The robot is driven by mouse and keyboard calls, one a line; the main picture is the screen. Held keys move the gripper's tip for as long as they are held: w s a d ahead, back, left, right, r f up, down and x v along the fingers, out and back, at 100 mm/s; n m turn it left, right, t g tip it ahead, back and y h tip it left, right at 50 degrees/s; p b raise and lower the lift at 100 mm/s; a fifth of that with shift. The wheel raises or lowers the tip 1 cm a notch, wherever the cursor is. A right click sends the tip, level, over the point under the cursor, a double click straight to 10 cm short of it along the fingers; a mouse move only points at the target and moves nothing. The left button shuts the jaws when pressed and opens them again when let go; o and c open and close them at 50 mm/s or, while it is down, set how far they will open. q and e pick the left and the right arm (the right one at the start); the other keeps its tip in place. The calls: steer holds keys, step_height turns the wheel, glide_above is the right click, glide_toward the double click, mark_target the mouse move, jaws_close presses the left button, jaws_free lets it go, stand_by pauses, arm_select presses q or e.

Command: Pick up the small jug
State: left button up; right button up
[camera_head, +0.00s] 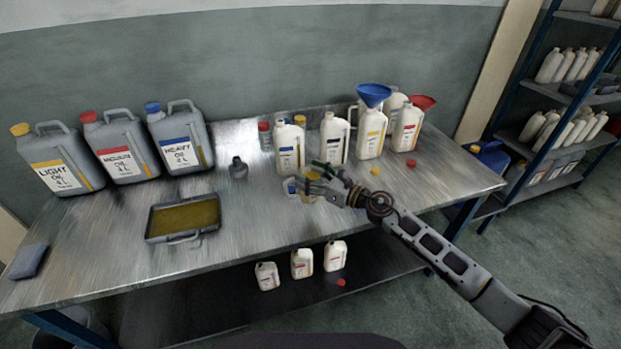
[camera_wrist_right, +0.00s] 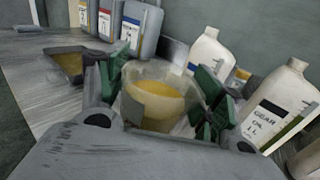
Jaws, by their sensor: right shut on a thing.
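The small jug (camera_wrist_right: 155,100) is a clear, round-mouthed vessel with yellow liquid in it. It sits between the green-padded fingers of my right gripper (camera_wrist_right: 158,95) in the right wrist view, and the gripper is shut on it. In the head view my right gripper (camera_head: 318,180) reaches in from the right over the middle of the table, and it hides most of the jug. My left gripper is not in view.
Several white bottles stand close behind the gripper, one with a blue funnel (camera_head: 373,94). Three large grey oil cans, including a heavy oil can (camera_head: 181,140), stand at the left back. A tray of yellow oil (camera_head: 152,226) lies left of centre. The front middle of the metal table (camera_head: 265,225) is clear.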

steer(key=shift+r, duration=0.7)
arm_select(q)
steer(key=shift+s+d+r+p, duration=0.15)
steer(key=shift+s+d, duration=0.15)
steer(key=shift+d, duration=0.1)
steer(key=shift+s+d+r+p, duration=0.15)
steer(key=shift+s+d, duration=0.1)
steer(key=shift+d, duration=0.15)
arm_select(e)
steer(key=shift+r, duration=0.2)
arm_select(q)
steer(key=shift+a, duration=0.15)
arm_select(e)
steer(key=shift+r, duration=0.15)
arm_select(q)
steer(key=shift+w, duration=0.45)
arm_select(e)
steer(key=shift+w+r, duration=0.1)
steer(key=shift+r, duration=0.1)
